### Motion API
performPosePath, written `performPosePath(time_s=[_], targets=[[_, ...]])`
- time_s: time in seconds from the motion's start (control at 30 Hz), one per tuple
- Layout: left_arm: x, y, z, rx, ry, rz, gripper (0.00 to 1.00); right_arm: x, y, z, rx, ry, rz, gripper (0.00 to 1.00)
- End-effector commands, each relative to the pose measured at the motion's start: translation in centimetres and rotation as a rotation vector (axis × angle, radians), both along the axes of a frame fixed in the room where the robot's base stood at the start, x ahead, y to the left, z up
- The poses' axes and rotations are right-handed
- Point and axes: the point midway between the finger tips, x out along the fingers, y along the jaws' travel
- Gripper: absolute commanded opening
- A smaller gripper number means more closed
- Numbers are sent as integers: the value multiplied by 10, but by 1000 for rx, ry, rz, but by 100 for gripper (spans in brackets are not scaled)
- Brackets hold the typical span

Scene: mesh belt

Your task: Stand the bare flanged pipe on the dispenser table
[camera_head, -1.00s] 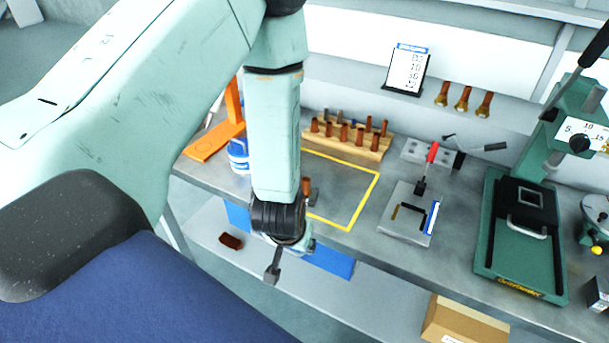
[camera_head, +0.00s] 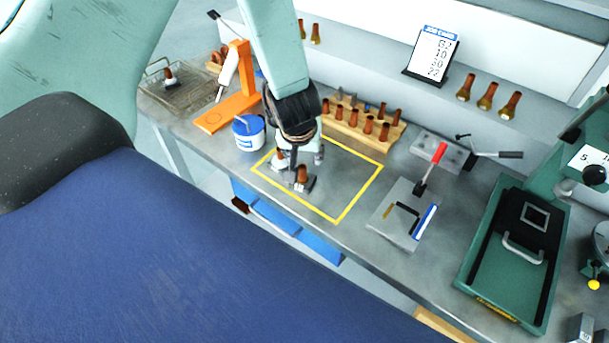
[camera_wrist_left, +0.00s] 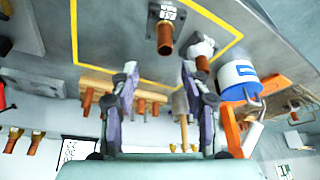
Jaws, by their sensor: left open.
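Two brown flanged pipes stand inside the yellow outline. One (camera_head: 302,175) has a dark square flange with pale marks; it also shows in the left wrist view (camera_wrist_left: 165,38). The other (camera_wrist_left: 202,62) has a whitish flange, partly behind a finger; I cannot tell surely which is bare. My left gripper (camera_head: 298,160) is low over the outline, also seen in the left wrist view (camera_wrist_left: 158,74). Its fingers are apart and empty, with the dark-flanged pipe beyond the gap between the tips. The orange dispenser table (camera_head: 212,120) stands left, its flat base empty. My right gripper is not in view.
A white and blue tub (camera_head: 249,134) stands between outline and dispenser. A wire mesh belt (camera_head: 190,98) at far left carries another pipe (camera_head: 169,77). A wooden rack of pipes (camera_head: 350,127) is behind. A red-handled fixture (camera_head: 410,215) and green press (camera_head: 505,255) stand right.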

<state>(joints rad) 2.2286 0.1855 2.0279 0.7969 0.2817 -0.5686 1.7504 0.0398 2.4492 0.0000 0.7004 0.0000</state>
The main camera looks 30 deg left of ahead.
Motion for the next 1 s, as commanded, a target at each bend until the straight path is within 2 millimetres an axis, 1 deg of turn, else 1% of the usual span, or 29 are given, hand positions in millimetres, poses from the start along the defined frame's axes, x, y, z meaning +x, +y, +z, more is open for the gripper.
performPosePath(time_s=[0.13,0.37,0.63,0.77,1.0], targets=[[-1,0,-8,4,8,-28,47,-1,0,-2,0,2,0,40],[5,4,-32,6,9,-30,47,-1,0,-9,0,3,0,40],[15,11,-68,6,8,-28,47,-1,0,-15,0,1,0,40],[19,12,-74,5,7,-26,47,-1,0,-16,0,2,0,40],[20,11,-74,5,7,-26,46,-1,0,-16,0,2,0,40]])
